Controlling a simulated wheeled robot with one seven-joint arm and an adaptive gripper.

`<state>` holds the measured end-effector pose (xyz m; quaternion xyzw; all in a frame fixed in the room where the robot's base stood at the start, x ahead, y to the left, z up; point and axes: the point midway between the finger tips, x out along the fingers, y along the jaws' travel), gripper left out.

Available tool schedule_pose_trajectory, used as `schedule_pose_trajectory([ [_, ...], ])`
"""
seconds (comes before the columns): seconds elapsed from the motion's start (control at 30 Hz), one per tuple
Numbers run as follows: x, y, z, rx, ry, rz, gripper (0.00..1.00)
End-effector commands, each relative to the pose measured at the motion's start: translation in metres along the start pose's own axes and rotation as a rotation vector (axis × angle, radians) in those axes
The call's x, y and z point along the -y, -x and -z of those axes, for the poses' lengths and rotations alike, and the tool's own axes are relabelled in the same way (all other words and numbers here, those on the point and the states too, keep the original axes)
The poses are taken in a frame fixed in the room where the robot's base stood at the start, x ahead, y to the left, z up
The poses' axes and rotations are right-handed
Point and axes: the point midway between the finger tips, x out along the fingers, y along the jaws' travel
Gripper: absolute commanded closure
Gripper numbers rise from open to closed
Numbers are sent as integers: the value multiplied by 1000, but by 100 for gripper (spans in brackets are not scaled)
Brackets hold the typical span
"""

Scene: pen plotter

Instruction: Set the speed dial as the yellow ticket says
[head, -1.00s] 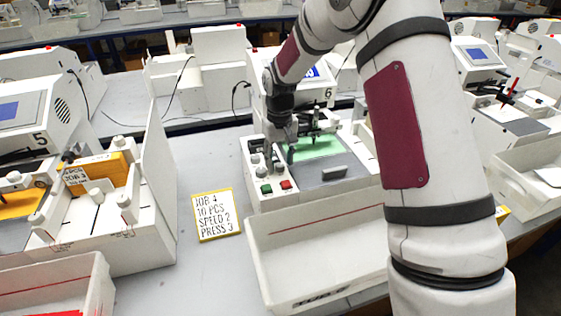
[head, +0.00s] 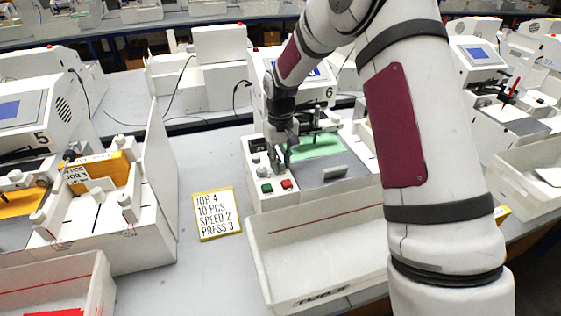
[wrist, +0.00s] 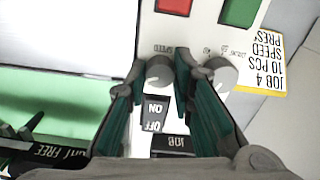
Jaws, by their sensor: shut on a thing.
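The yellow-edged ticket (head: 216,214) lies flat on the table left of the plotter and reads JOB 4, 10 PCS, SPEED 2, PRESS 3. Part of it shows upside down in the wrist view (wrist: 272,62). My gripper (head: 279,164) is at the plotter's control panel. In the wrist view my gripper (wrist: 159,75) is shut on the speed dial (wrist: 158,71), a round pale knob with the word SPEED beside it. One fingertip is on each side of it. The dial's setting is too small and covered to read.
A second knob (wrist: 221,74) sits close beside the right finger in the wrist view. Green (head: 266,188) and red (head: 287,184) buttons lie in front of the dials. An ON/OFF switch (wrist: 154,112) is just behind. A white bin (head: 310,255) stands in front of the plotter.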

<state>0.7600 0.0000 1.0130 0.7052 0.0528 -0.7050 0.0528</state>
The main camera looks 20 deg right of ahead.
Motion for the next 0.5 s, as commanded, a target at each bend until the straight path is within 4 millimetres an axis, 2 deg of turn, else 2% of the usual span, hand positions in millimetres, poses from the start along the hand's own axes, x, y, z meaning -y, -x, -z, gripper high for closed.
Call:
schedule_pose_trajectory([
  [0.5, 0, 0, 0, 1, 368, 1, 100],
])
